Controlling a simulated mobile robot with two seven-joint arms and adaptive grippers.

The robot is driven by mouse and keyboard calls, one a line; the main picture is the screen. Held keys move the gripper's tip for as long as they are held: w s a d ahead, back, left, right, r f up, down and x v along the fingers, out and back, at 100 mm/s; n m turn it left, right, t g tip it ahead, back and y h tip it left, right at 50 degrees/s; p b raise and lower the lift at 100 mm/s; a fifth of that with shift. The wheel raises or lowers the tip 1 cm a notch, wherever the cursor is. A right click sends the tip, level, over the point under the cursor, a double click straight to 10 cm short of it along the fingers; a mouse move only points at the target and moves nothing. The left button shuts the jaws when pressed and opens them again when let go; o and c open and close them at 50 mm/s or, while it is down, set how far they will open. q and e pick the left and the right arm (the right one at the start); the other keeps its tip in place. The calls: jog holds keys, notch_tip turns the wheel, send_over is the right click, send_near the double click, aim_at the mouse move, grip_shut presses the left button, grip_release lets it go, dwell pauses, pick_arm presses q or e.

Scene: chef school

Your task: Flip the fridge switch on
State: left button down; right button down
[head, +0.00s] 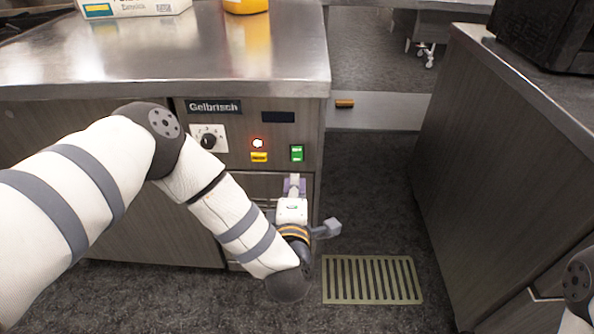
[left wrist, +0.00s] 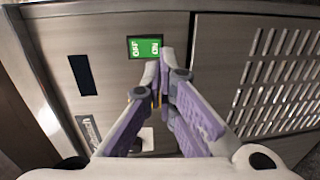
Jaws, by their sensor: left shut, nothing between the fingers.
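The fridge switch is a small green rocker (head: 297,153) on the right of the counter's control panel. In the left wrist view the green switch (left wrist: 144,47) shows OFF on its left half and ON on its right half. My left gripper (head: 294,180) is just below the switch in the head view, its purple fingers shut and empty. In the left wrist view the gripper's tips (left wrist: 159,66) are by the lower edge of the ON half; I cannot tell whether they touch it. My right gripper is not in view.
A slatted vent panel (left wrist: 275,75) is to the right in the left wrist view. A floor grate (head: 372,280) lies in the aisle.

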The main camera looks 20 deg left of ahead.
aim_at(296, 162)
pick_arm(q)
jog(key=x, duration=0.5)
jog(key=shift+w, duration=0.35)
jog(key=shift+a+f, duration=0.1)
